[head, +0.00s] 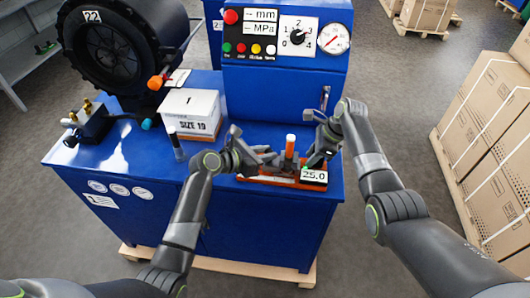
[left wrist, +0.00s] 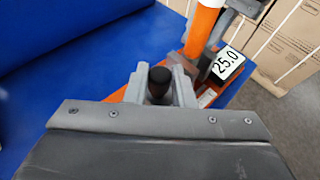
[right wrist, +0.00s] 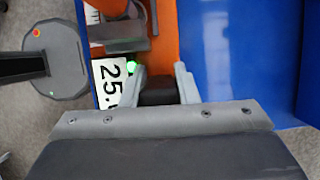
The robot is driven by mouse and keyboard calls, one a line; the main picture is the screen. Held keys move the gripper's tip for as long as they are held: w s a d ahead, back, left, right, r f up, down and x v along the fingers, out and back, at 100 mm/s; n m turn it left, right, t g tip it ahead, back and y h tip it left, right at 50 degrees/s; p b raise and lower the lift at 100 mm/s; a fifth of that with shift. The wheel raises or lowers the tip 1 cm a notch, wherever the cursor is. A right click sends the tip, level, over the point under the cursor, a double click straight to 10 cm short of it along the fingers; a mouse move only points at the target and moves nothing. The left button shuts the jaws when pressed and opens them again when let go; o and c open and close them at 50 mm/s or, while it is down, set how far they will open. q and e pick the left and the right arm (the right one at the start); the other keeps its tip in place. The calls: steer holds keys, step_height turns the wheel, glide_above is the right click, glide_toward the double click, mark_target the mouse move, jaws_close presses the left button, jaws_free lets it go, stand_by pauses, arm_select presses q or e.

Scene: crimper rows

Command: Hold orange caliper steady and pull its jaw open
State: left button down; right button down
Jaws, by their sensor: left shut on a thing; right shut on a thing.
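The orange caliper (head: 262,181) lies on the blue bench top near its front right edge. Its white display (head: 314,176) reads 25.0 and also shows in the left wrist view (left wrist: 228,62). My left gripper (head: 270,156) is shut on a black knob (left wrist: 159,80) at the caliper's left part. My right gripper (head: 314,160) is shut on a dark block (right wrist: 158,92) at the caliper's right end, beside the display and a green light (right wrist: 131,67). The fingers partly hide the jaws, so I cannot tell their gap.
An upright orange-and-white cylinder (head: 290,146) stands at the caliper between my grippers. A white box (head: 190,106) marked SIZE 19 and a dark upright tool (head: 175,143) stand to the left. The blue machine (head: 285,85) rises behind. The bench's front left is clear.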

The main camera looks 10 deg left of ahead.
arm_select(q)
steer(key=shift+w+a, duration=0.1)
steer(key=shift+a, duration=1.45)
steer(key=c, duration=1.5)
jaws_free()
steer(key=v, duration=1.2)
steer(key=shift+d, duration=0.15)
arm_select(e)
steer(key=c, duration=1)
jaws_free()
steer(key=shift+c, duration=0.2)
